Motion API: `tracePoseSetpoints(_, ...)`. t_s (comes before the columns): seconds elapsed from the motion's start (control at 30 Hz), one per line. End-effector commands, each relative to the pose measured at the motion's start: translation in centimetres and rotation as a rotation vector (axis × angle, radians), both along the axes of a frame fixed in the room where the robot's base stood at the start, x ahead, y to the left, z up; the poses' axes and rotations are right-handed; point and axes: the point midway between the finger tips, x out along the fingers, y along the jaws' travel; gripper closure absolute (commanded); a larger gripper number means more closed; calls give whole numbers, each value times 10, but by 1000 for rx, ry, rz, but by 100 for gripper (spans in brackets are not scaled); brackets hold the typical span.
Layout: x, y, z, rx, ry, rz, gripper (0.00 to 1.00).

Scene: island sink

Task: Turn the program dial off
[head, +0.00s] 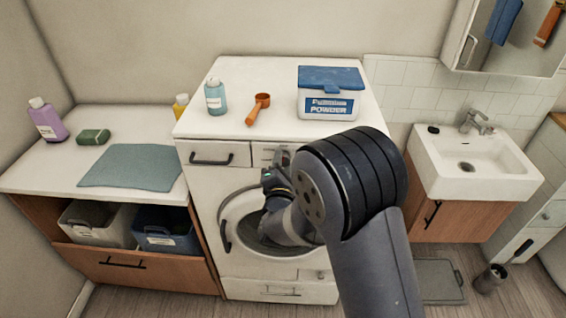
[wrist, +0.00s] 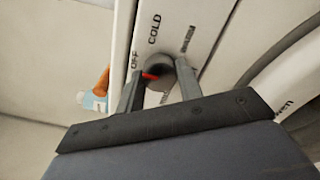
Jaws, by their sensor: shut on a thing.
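The program dial (wrist: 158,64) is a dark round knob with a red mark, on the white front panel of the washing machine (head: 210,185). My gripper (wrist: 158,76) is shut on the dial, with one finger on each side of it. The red mark lies at the dial's left, near the left finger and the OFF label (wrist: 135,60); exact alignment cannot be told. The COLD label (wrist: 154,28) is above the dial; other labels are partly hidden or blurred. In the head view my gripper (head: 277,170) reaches the panel above the round door, and the dial is hidden.
On the machine top stand a teal bottle (head: 215,97), an orange scoop (head: 258,108) and a powder box (head: 328,100). The round door (head: 229,222) is below my gripper. A counter (head: 50,173) is at left, a sink (head: 485,183) at right.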

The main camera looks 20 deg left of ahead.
Motion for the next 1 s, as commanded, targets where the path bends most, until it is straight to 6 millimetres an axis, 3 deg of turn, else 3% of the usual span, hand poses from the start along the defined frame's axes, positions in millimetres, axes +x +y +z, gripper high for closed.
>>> tracePoseSetpoints(0.6, 0, 0, -1, -38, -8, 0, 88)
tracePoseSetpoints(0.63, 0, 0, -1, -38, -8, 0, 63)
tracePoseSetpoints(0.87, 0, 0, 0, -37, -8, -1, 44)
tracePoseSetpoints(1.0, 0, 0, 0, -36, -9, 0, 43)
